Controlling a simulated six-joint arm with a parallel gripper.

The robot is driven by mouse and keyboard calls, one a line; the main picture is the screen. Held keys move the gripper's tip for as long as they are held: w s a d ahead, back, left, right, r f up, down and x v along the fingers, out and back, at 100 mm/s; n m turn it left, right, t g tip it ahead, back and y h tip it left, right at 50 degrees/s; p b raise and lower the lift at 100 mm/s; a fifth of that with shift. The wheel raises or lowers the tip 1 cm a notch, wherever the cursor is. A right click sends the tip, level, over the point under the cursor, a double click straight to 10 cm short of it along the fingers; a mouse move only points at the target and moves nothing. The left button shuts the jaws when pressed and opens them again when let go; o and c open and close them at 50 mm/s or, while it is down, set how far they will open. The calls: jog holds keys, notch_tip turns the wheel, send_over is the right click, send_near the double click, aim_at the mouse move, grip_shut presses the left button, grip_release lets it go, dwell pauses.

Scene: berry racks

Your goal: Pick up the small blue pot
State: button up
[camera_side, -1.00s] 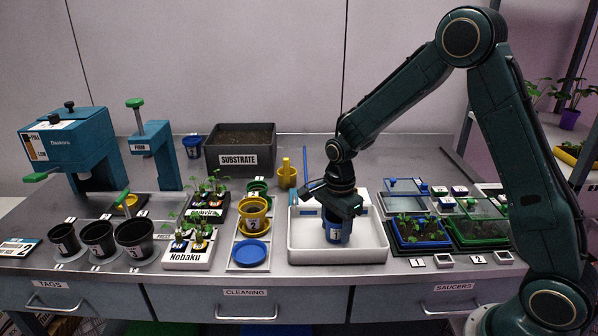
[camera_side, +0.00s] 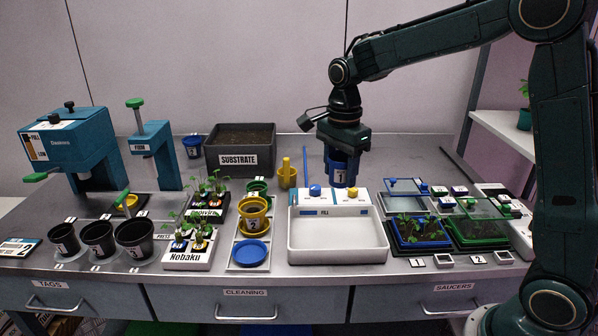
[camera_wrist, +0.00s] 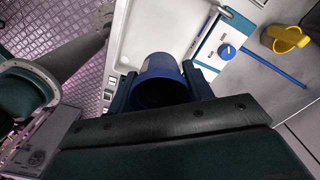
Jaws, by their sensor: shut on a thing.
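The small blue pot (camera_side: 340,172) has a white label with a 1 and hangs upright under my gripper (camera_side: 342,150). It is in the air, above the back edge of the white basin. My gripper is shut on the pot. In the wrist view the pot (camera_wrist: 160,72) sits between the two fingers of my gripper (camera_wrist: 160,85), and its inside looks dark. The side view does not show the inside of the pot.
The white basin (camera_side: 338,254) below is empty, with a blue and a yellow knob on its back panel. Left of it stand a tray with a yellow pot (camera_side: 253,212) and a blue saucer (camera_side: 250,254). Seedling trays (camera_side: 418,233) stand to the right. The substrate bin (camera_side: 240,148) is behind.

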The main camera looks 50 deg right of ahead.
jog(key=shift+r, duration=2.25)
jog(key=w+a+r+n, duration=0.1)
jog(key=w+a, duration=0.4)
jog(key=a, duration=0.4)
jog(key=w+a+r, duration=0.1)
jog(key=w+a, duration=0.4)
jog(key=a, duration=0.4)
notch_tip(320, 180, down, 16)
jog(key=shift+w+a+r, duration=0.1)
jog(key=shift+f, duration=2.2)
jog(key=shift+f, duration=0.6)
